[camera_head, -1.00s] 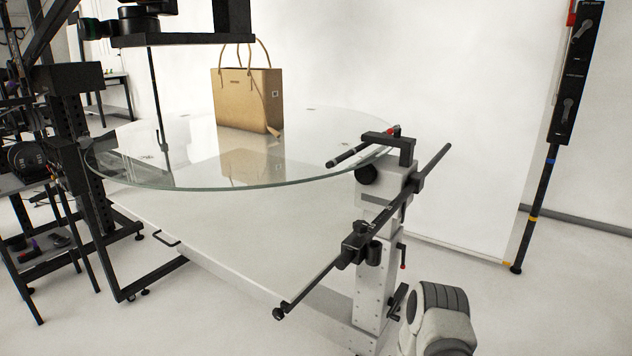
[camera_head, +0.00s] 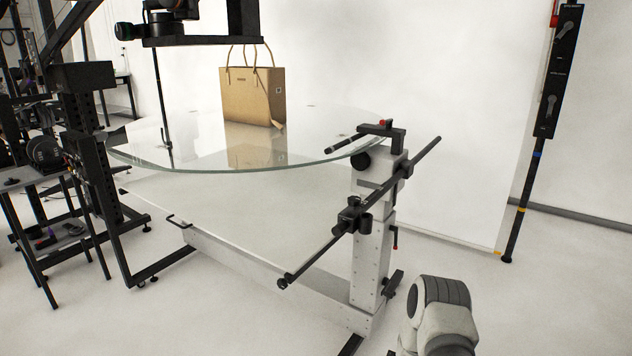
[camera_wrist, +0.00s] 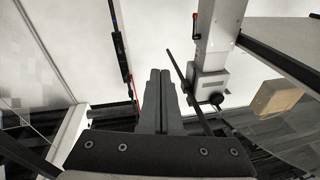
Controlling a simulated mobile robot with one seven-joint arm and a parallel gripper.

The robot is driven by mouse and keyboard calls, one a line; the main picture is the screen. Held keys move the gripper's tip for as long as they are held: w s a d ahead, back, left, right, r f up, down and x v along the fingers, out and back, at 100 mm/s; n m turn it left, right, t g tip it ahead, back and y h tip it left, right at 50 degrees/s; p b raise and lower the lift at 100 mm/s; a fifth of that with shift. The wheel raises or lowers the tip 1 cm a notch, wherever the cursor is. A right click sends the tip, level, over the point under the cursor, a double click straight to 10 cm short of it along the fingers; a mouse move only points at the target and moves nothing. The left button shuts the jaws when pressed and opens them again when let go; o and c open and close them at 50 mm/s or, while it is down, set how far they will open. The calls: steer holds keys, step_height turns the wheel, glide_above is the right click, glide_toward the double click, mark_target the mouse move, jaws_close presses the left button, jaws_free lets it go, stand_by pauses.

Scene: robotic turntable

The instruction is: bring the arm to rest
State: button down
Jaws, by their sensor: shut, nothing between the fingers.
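My gripper (camera_wrist: 160,76) shows in the wrist view, its two fingers side by side and shut with nothing between them. In the head view only part of my arm shows at the bottom right; the gripper is out of that picture. A tan handbag (camera_head: 253,96) stands upright on the round glass turntable (camera_head: 330,163). The bag also shows at the right of the wrist view (camera_wrist: 276,97). My gripper is apart from the bag and the turntable.
A white post (camera_head: 372,255) with a slanted black rod (camera_head: 325,246) stands at the turntable's right edge, left of my arm. A black pole (camera_head: 531,180) stands at the right. Black rigging and a cart (camera_head: 50,240) fill the left. The floor at the right is clear.

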steer(key=w+a+r+y, duration=0.1)
steer(key=w+r+y, duration=0.1)
steer(key=w+r, duration=0.45)
steer(key=s+a+r+n+g+y, duration=0.1)
steer(key=a+r+n+g+y, duration=0.15)
steer(key=r, duration=0.65)
steer(key=s+a+r+n+g+y, duration=0.15)
steer(key=a+r, duration=0.25)
steer(key=r, duration=0.5)
steer(key=s+a+r+n+g+y, duration=0.1)
steer(key=s+r+g, duration=0.25)
steer(key=s, duration=0.85)
steer(key=s+a+r+n+g, duration=0.15)
steer(key=s+r, duration=0.25)
steer(key=s, duration=0.8)
steer(key=s+a+r+g+y, duration=0.1)
steer(key=s+r+g, duration=0.2)
steer(key=s, duration=0.9)
step_height(320, 180, up, 25)
steer(key=s+p, duration=0.1)
steer(key=p, duration=2.4)
steer(key=shift+s+d, duration=0.1)
steer(key=shift+d, duration=0.1)
